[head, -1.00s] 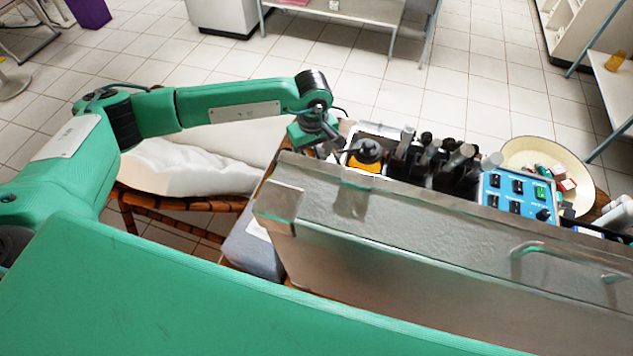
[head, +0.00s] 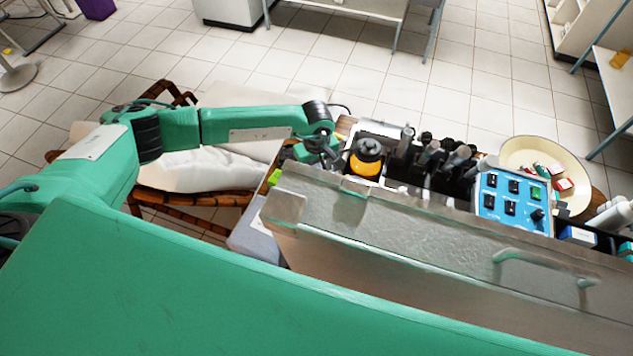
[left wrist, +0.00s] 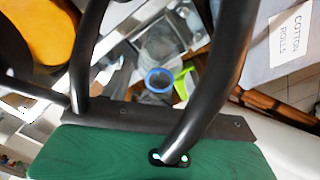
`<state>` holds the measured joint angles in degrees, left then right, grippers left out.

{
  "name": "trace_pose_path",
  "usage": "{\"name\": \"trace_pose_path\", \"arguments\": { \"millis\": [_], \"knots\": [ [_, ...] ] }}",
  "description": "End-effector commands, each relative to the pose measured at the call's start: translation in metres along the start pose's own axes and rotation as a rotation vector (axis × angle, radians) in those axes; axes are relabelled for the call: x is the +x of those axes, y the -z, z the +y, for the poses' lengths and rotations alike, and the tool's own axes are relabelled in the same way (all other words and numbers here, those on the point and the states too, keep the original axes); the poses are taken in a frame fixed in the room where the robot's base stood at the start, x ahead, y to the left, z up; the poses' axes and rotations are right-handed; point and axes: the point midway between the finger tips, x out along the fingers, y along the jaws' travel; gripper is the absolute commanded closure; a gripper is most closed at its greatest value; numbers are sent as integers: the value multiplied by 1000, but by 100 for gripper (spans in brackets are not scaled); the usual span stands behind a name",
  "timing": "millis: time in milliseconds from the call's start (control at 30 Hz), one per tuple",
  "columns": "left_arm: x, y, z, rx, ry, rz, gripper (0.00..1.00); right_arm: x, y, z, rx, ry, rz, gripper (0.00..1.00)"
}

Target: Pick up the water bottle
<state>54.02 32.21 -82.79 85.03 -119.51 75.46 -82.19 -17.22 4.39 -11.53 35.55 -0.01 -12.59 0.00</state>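A clear, round vessel with a blue ring (left wrist: 158,80) shows between my fingers in the left wrist view. It may be the water bottle, but I cannot tell for sure. In the head view I cannot make it out. An orange-yellow jar with a dark cap (head: 366,160) stands in the metal case, and an orange-yellow surface (left wrist: 38,30) fills the upper left of the wrist view. My left gripper (left wrist: 168,15) has its dark fingers spread apart with nothing clamped between them. My right gripper is out of view.
The metal case's raised lid (head: 420,225) stands in front of the gripper. Dark-handled instruments (head: 430,155), a blue control panel (head: 510,200) and a cream dish (head: 520,150) are to the right. A bright green item (left wrist: 183,84) is beside the blue ring.

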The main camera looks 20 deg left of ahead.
Motion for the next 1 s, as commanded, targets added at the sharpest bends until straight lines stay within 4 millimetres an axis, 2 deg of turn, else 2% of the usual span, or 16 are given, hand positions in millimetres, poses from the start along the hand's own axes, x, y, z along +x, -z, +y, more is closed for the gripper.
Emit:
{"name": "trace_pose_path", "arguments": {
  "millis": [33,267,667,733,867,1000],
  "knots": [
    [0,0,0,0,0,0,50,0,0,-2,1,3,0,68],
    [0,0,0,0,1,0,95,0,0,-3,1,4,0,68],
    [-1,0,-1,0,3,-1,97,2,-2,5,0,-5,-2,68],
    [-5,0,-1,1,2,0,100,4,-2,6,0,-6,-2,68],
    [-18,0,0,2,1,0,100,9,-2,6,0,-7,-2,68],
    [-44,1,0,1,-2,3,100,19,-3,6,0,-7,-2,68]
  ]
}}
